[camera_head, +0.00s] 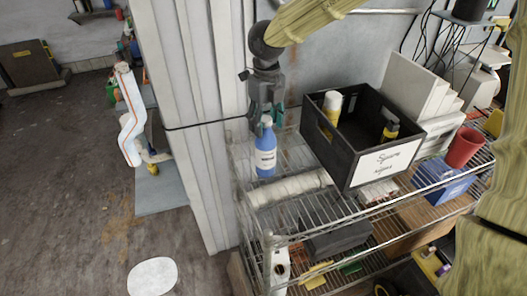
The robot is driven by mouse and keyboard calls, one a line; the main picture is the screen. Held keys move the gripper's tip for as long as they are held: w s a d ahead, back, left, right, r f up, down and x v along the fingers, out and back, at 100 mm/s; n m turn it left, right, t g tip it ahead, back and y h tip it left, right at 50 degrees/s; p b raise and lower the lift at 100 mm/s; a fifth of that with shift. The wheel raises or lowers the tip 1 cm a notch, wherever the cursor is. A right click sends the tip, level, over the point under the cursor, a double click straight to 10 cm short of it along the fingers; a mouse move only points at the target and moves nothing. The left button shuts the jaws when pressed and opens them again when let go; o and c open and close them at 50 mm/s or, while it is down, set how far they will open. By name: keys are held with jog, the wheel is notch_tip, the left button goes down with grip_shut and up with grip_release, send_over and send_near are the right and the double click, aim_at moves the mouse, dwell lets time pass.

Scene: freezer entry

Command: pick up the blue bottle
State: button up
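The blue bottle (265,158) has a white label and a pale cap. It is upright at the left end of the wire shelf's top level. My gripper (266,122) points down from above at the bottle's top. Its teal-tipped fingers are spread, one on each side of the cap, with visible space between them and the cap. Whether a finger touches the bottle cannot be told from this one view.
A black crate (348,171) with a paper label stands right of the bottle and holds several containers. A red cup (463,147) is at the far right. A grey-white column (205,150) rises close on the left.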

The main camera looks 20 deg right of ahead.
jog(key=c, duration=1)
grip_shut()
jog(key=shift+r, duration=0.1)
